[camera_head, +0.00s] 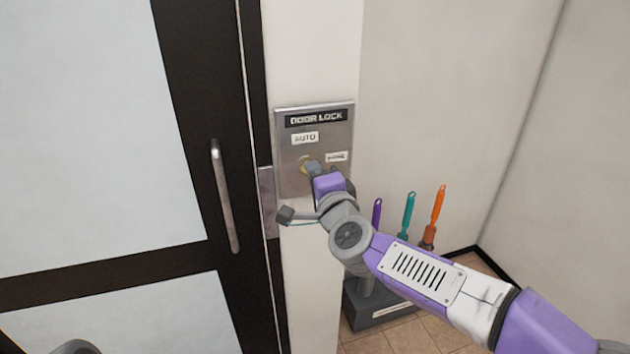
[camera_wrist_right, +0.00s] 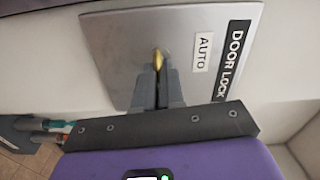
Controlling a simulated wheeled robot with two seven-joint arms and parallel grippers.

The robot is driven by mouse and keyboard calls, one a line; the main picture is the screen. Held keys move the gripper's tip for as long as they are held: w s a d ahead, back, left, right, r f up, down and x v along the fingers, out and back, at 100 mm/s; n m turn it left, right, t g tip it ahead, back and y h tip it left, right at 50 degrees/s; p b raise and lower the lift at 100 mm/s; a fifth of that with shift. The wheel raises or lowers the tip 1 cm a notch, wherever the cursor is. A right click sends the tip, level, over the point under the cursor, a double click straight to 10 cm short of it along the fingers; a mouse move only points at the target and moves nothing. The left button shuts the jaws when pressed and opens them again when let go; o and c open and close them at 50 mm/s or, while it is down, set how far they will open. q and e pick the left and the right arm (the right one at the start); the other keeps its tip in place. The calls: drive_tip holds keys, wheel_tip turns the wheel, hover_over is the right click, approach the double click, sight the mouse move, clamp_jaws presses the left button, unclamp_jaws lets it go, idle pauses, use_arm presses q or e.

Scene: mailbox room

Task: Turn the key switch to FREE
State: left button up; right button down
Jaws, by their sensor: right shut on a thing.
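A metal DOOR LOCK panel (camera_head: 289,148) is fixed to the white wall just right of the door. It has an AUTO label (camera_head: 305,138) and a smaller label (camera_head: 337,157) to the lower right that I cannot read. My right gripper (camera_head: 311,166) is at the panel, below AUTO, shut on the key switch. A gold rim of the switch shows beside the fingers. In the right wrist view, the gold key switch (camera_wrist_right: 157,59) sticks up between the tips of my right gripper (camera_wrist_right: 158,70). The fingers hide most of it, so its exact angle is unclear.
A dark-framed door (camera_head: 188,110) with pale panes and a long metal handle (camera_head: 224,195) stands left of the panel. Below right, purple, teal and orange-handled tools (camera_head: 436,215) stand in a dark holder (camera_head: 372,308) on the tiled floor, close under my right arm.

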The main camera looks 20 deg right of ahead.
drive_tip(key=shift+m+b, duration=0.3)
drive_tip(key=shift+m, duration=0.2)
idle(0.3)
drive_tip(key=c, duration=1.2)
unclamp_jaws()
drive_tip(key=shift+c, duration=0.2)
drive_tip(key=s+p, duration=0.1)
drive_tip(key=s, duration=0.6)
drive_tip(key=shift+s, duration=0.3)
